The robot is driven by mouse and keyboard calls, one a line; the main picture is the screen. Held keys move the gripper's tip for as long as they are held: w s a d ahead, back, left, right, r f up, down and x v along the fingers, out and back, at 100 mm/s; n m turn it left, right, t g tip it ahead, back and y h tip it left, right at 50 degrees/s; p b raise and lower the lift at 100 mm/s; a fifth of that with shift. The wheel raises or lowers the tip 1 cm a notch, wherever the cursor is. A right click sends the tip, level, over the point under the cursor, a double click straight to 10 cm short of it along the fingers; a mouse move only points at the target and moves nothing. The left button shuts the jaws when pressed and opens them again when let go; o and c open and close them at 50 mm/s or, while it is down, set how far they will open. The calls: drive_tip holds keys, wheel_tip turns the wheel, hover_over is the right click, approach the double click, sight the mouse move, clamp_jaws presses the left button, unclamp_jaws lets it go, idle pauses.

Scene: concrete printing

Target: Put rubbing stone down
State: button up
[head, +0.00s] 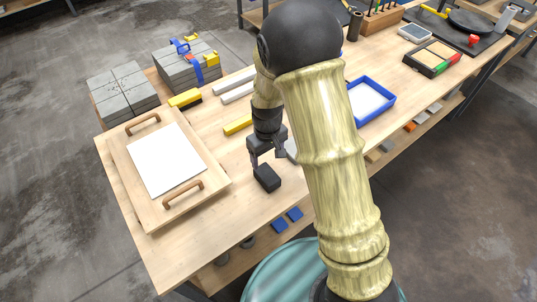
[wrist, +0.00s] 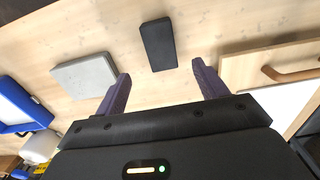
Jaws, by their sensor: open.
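The rubbing stone, a dark rectangular block (head: 267,178), lies on the wooden workbench near its front edge. In the wrist view the block (wrist: 158,44) shows whole, lying beyond and between the fingertips, with no finger closed on it. My gripper (head: 267,161) is open and points down just above and behind the block. Its two spread fingers also show in the wrist view (wrist: 160,72), with nothing held between them. Part of the bench around the gripper is hidden behind my arm.
A wooden tray with a white sheet (head: 219,184) stands left of the block. A grey slab (wrist: 85,75) lies close on the other side, mostly hidden by my arm in the head view. A blue tray (head: 388,105) and yellow bar (head: 237,125) lie farther back.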

drive_tip(key=s+d+r+m+t, duration=0.2)
drive_tip(key=s+d+r+m, duration=0.4)
drive_tip(key=s+d+r, duration=0.6)
drive_tip(key=shift+s+d+r+m+t, duration=0.2)
drive_tip(key=shift+d+r+m+t, duration=0.15)
drive_tip(key=shift+d, duration=0.4)
drive_tip(key=shift+o, duration=0.3)
drive_tip(key=shift+w, duration=0.1)
